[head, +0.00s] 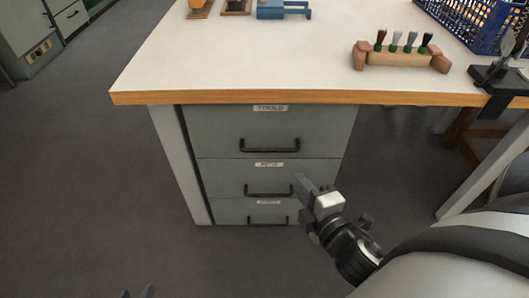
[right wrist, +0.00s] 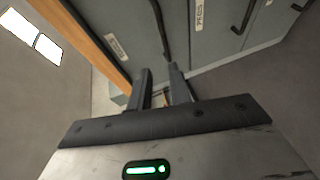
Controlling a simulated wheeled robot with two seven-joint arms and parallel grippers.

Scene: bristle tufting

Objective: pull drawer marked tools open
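The grey top drawer (head: 225,125) under the bench is marked TOOLS (head: 270,107) and sits flush in its cabinet. Its dark bar handle (head: 270,147) runs across the front. In the right wrist view, the top drawer's handle (right wrist: 161,30) shows just beyond my fingers, with its label (right wrist: 117,47) to the left. My right gripper (head: 312,188) is in front of the cabinet, right of and below that handle. Its fingers (right wrist: 161,88) are apart with nothing between them.
A middle drawer (head: 225,174) and bottom drawer (head: 225,212) lie below, both shut. The wooden bench edge (head: 300,98) overhangs the top drawer. A block of tools (head: 400,57), a blue crate (head: 470,22) and a clamp (head: 495,78) stand on the bench. Floor left of the cabinet is clear.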

